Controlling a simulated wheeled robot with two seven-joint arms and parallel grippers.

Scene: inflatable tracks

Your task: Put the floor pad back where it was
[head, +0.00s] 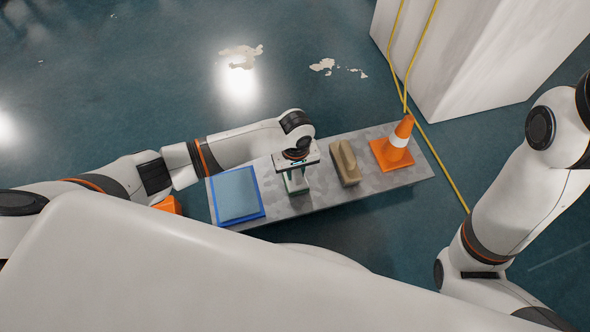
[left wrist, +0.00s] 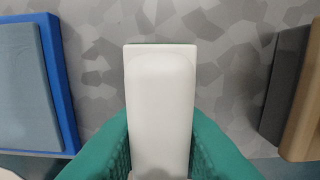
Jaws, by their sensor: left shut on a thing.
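My left gripper (head: 297,186) points down over the middle of a grey, mottled bench top (head: 318,198). Its green fingers are shut on a white block with rounded edges (left wrist: 161,100), which fills the space between them in the left wrist view. Whether the block touches the bench is hard to tell. A flat grey-blue pad on a bright blue base (head: 237,194) lies at the bench's left end, left of the gripper; its edge also shows in the left wrist view (left wrist: 62,85). No label shows which thing is the floor pad. My right gripper is out of view.
A tan block with a dark side (head: 345,162) stands just right of the gripper. An orange cone with a white band (head: 398,146) stands at the right end. An orange thing (head: 168,204) is partly hidden by my left arm. A large white block (head: 460,60) with a yellow cord stands behind.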

